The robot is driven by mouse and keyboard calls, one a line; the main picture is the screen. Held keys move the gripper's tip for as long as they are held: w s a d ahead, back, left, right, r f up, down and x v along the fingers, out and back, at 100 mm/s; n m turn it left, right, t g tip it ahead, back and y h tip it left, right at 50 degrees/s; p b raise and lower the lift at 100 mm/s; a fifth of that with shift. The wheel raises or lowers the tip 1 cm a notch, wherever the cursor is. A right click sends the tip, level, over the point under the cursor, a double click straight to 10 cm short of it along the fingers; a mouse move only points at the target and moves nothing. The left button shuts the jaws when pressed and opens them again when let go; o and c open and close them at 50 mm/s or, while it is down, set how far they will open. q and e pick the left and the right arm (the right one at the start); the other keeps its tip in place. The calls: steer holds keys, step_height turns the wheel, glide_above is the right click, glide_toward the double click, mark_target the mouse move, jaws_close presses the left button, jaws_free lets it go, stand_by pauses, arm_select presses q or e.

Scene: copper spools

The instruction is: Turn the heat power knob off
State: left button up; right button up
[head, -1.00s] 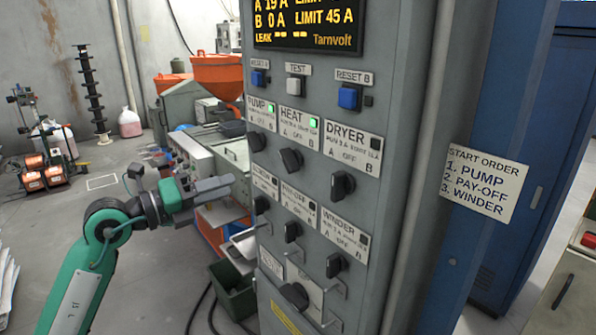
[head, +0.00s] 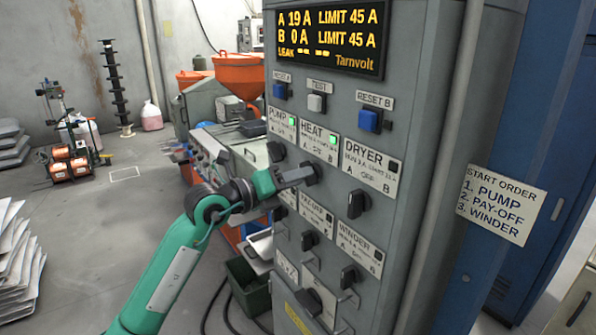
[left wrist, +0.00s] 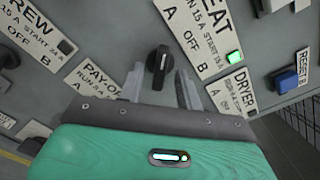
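The HEAT knob (head: 311,173) is a black rotary knob on the grey panel, under the HEAT label (head: 319,143) marked A, OFF, B. The label's green lamp (head: 333,140) is lit. My left gripper (head: 300,175) is at the knob in the head view and partly covers it. In the left wrist view, the two fingers of my left gripper (left wrist: 160,88) are apart, with the black HEAT knob (left wrist: 158,62) between them. A gap shows on each side of the knob, so I see no grip on it. My right gripper is not in view.
The PUMP knob (head: 276,152) is close on the left, the DRYER knob (head: 357,204) on the right, and the pay-off knob (head: 309,240) below. The display (head: 330,38) reads A 19 A, B 0 A. A green crate (head: 248,287) stands on the floor left of the panel.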

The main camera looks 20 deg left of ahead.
arm_select(q)
steer(key=shift+w+d, duration=0.25)
steer(key=shift+w, duration=0.05)
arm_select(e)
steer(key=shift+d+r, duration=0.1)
arm_select(q)
jaws_close()
